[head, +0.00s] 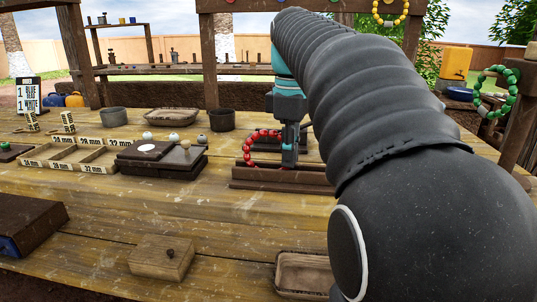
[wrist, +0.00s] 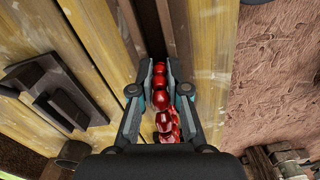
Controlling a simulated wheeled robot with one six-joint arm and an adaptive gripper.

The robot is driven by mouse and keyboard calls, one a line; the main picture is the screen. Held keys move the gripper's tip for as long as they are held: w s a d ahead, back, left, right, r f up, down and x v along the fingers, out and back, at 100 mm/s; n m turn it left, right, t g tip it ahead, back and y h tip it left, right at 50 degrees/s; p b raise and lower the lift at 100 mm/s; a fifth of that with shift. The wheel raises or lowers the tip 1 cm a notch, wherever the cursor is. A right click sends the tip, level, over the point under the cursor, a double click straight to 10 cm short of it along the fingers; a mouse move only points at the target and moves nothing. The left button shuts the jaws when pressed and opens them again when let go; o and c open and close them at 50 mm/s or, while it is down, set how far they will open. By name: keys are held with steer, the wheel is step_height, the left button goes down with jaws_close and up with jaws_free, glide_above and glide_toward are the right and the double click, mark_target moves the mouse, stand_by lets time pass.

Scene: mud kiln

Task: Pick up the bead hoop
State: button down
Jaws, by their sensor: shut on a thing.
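The bead hoop (head: 249,148) is a ring of glossy red beads, standing upright at a dark wooden rack (head: 262,185) on the bench. My gripper (head: 289,158) points down at the hoop's right side. In the wrist view, the two fingers of my gripper (wrist: 167,70) are closed on the hoop's red beads (wrist: 165,119), which run in a line between them. The hoop's right part is hidden behind the fingers in the head view. I cannot tell whether its lower edge touches the rack.
A green bead hoop (head: 479,100) hangs at the right and a yellow one (head: 378,20) hangs at the top. Left of the rack are a dark block (head: 150,167), a sectioned tray (head: 58,163) and a dark pot (head: 221,120).

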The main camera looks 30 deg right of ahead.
steer(key=shift+r, duration=0.1)
steer(key=shift+r, duration=0.5)
steer(key=r, duration=0.1)
steer(key=r+p, duration=0.1)
steer(key=r, duration=0.1)
steer(key=shift+s+d+r, duration=0.25)
steer(key=s+d+r+p, duration=0.1)
steer(key=s+d+r, duration=0.5)
steer(key=s+d, duration=0.1)
steer(key=shift+s+r, duration=0.15)
steer(key=shift+s, duration=0.7)
